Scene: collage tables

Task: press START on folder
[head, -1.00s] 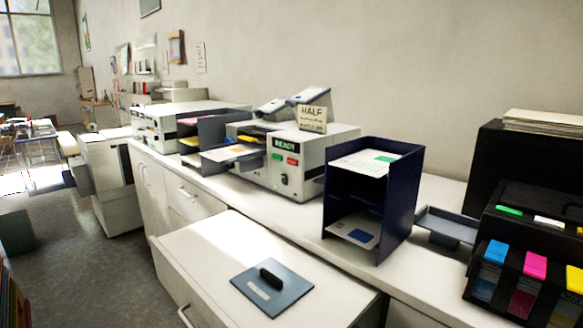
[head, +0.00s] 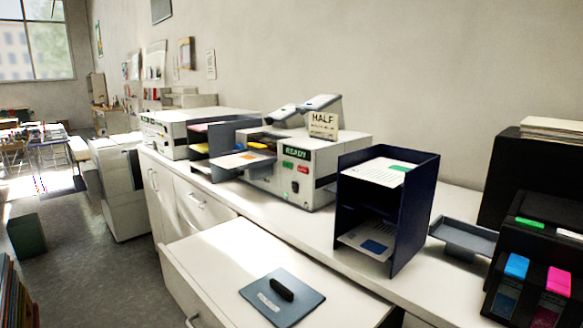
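The folder is a white machine (head: 322,172) on the counter, with a dark display reading READY (head: 297,150). Below the display are a green button (head: 288,164) and a red button (head: 303,168); their lettering is too small to read. A sign reading HALF (head: 323,124) stands on its top. A tray with a sheet of paper (head: 240,160) sticks out at its left side. Neither of my grippers is in view.
A dark blue two-level paper rack (head: 419,205) stands right of the folder. A grey plate with a black handle (head: 281,298) lies on the lower white surface in front. A printer with coloured cartridges (head: 516,266) is at right. Another white machine (head: 170,135) stands further left.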

